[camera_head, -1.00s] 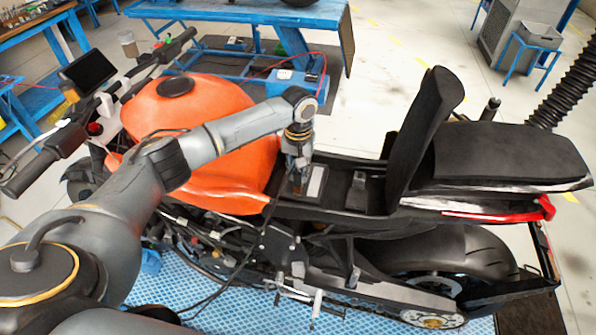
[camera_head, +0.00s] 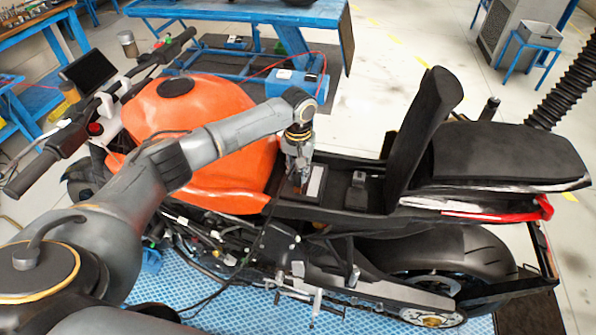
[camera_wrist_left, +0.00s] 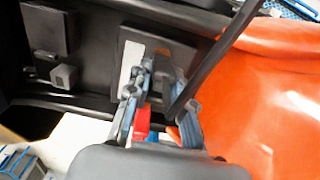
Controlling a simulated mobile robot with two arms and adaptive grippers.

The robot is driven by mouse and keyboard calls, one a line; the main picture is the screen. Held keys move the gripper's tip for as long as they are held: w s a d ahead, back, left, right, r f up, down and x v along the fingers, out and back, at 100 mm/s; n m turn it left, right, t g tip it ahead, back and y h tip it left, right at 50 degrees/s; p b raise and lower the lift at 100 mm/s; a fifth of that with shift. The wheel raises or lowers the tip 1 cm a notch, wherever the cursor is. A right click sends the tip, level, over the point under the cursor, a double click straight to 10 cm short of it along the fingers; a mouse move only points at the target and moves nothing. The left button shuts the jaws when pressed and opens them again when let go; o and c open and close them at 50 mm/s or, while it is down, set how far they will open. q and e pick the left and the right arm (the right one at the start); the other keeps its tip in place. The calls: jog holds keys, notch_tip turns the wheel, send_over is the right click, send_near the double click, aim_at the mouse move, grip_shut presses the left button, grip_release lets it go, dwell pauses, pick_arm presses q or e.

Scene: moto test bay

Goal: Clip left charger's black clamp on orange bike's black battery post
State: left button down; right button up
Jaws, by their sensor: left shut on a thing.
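The orange bike (camera_head: 205,115) stands with its seat raised. Its battery (camera_head: 316,182) lies in the open bay under the seat; it also shows in the left wrist view (camera_wrist_left: 130,60). My left gripper (camera_head: 299,182) reaches down over the battery's tank-side end. It is shut on the black clamp, which is mostly hidden by the fingers (camera_wrist_left: 158,85). A black cable (camera_head: 258,238) hangs from near the gripper down the bike's side. A small red part (camera_wrist_left: 142,122) shows beside the fingers. The black post is hidden, and contact with it cannot be told. My right gripper is out of view.
A blue charger (camera_head: 296,84) with a red cable stands behind the bike, near a blue workbench (camera_head: 225,10). The raised seat (camera_head: 425,130) stands just right of the bay. The orange tank closes in the bay's left side.

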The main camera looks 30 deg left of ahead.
pick_arm(q)
jog(key=shift+f, duration=0.55)
jog(key=c, duration=1.2)
grip_release()
jog(key=shift+o, duration=0.5)
notch_tip(320, 180, up, 12)
jog(key=shift+s+r, duration=0.1)
